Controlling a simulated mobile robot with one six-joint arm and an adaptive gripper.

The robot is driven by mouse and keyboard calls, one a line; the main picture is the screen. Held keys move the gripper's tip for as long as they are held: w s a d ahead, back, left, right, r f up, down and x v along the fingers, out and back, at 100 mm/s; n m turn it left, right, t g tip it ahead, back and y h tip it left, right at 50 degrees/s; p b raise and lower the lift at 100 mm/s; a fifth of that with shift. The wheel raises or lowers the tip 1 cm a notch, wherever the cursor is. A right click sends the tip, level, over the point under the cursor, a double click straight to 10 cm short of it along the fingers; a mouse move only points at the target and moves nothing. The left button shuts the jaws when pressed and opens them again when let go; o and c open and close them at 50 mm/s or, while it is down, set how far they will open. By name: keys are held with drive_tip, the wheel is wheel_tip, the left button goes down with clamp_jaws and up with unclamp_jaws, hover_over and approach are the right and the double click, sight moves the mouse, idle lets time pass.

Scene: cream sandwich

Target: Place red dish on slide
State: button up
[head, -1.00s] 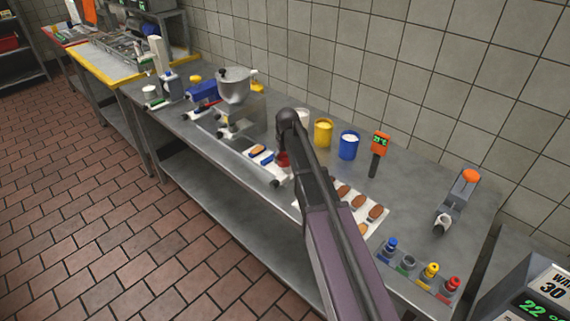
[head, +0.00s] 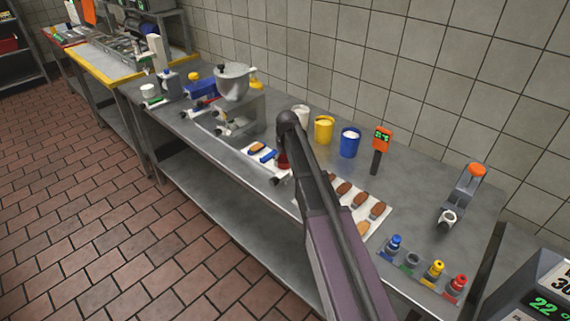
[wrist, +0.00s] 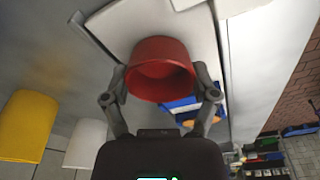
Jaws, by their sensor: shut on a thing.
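The red dish (wrist: 160,70) is held between the two fingers of my gripper (wrist: 160,84) in the wrist view. A bit of the dish (head: 283,160) shows in the head view, beside my arm, which hides the rest and most of the gripper. A pale flat board (head: 246,151), which looks like the slide, lies by the dish in front of the hopper. In the wrist view a pale board (wrist: 145,22) shows behind the dish. I cannot tell whether the dish touches it. A blue object (head: 268,155) and a brown-topped piece (head: 257,148) lie on the board.
A metal hopper (head: 233,82) stands behind the board. A yellow cup (head: 324,130) and a blue cup (head: 349,143) stand behind my arm. Brown biscuits (head: 377,210) lie on a white sheet to the right. Small coloured bottles (head: 435,271) line the front right.

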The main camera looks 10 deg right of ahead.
sight(286, 167)
drive_tip(key=shift+f, duration=0.25)
drive_tip(key=o, duration=0.7)
drive_tip(key=shift+o, duration=0.2)
drive_tip(key=shift+r, duration=0.2)
wheel_tip(286, 167, up, 12)
drive_tip(key=s+p, duration=0.1)
drive_tip(key=p, duration=1.1)
drive_tip(key=shift+s+d, duration=0.2)
drive_tip(key=shift+s, duration=0.2)
drive_tip(key=s+m+g, duration=0.1)
drive_tip(key=s+m, duration=0.1)
drive_tip(key=s, duration=2.5)
drive_tip(key=shift+s+m+g, duration=0.2)
drive_tip(key=shift+m+g, duration=0.1)
drive_tip(key=shift+g, duration=0.1)
drive_tip(key=shift+f, duration=0.15)
